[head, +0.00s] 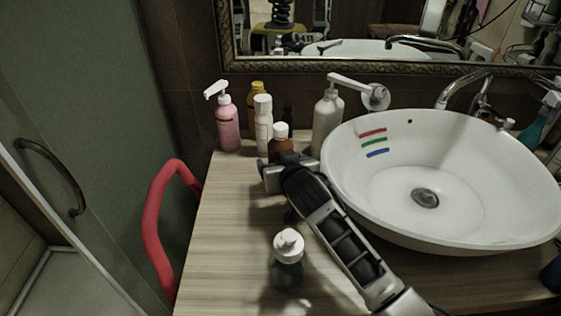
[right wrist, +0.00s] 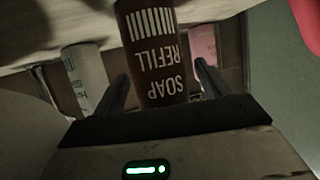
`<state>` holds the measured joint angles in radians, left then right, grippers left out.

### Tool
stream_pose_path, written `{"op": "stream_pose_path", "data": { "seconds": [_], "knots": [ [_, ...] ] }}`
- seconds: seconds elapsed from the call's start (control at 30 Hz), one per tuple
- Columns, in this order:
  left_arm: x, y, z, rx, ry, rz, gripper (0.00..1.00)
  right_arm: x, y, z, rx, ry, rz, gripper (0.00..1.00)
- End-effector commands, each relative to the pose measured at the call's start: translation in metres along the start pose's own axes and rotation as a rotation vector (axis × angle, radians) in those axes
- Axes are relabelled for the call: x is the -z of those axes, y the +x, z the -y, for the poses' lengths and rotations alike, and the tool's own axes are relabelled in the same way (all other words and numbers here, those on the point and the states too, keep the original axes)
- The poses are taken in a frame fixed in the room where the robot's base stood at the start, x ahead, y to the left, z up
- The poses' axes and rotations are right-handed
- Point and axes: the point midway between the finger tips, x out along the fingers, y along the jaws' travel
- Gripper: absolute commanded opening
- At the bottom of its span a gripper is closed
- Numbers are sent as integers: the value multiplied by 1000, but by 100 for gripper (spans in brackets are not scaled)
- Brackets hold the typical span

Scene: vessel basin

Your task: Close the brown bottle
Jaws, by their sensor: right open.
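A brown bottle (head: 282,144) with a white cap (head: 281,130) stands on the wooden counter, left of the basin. I cannot tell how the cap sits on it. My right gripper (head: 281,163) is just in front of the bottle, low near the counter, and hides its lower part. In the right wrist view the brown bottle (right wrist: 156,60), with upside-down "SOAP REFILL" lettering, stands between the two open fingers (right wrist: 162,88). Its cap is out of that view. I cannot tell whether either finger touches it. My left gripper is not in view.
A pink pump bottle (head: 228,124), a white bottle (head: 263,125), an amber bottle (head: 256,95) and a grey pump bottle (head: 326,120) stand close by. A dark pump bottle (head: 286,263) is at the front. The white basin (head: 460,235) fills the right. The counter's left part is clear.

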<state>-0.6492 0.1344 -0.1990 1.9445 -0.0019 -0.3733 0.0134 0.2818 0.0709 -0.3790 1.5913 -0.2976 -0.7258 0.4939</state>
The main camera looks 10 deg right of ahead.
Motion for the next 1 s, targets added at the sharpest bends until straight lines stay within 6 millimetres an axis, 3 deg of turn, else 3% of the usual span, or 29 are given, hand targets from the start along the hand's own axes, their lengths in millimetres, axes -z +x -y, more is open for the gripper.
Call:
{"op": "stream_pose_path", "data": {
  "seconds": [0.4, 0.43, 0.6, 0.7, 1.0],
  "knots": [
    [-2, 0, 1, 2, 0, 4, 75, 0, 5, 0, 1, 1, -1, 76],
    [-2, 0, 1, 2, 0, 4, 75, 0, 5, 0, 1, 1, -1, 73],
    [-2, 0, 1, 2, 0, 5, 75, 0, 5, 0, 1, 0, -1, 26],
    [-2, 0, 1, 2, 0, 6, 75, 1, 5, 0, 1, 1, -3, 19],
    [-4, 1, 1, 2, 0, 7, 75, 12, 1, 0, 0, 1, -7, 19]
  ]
}}
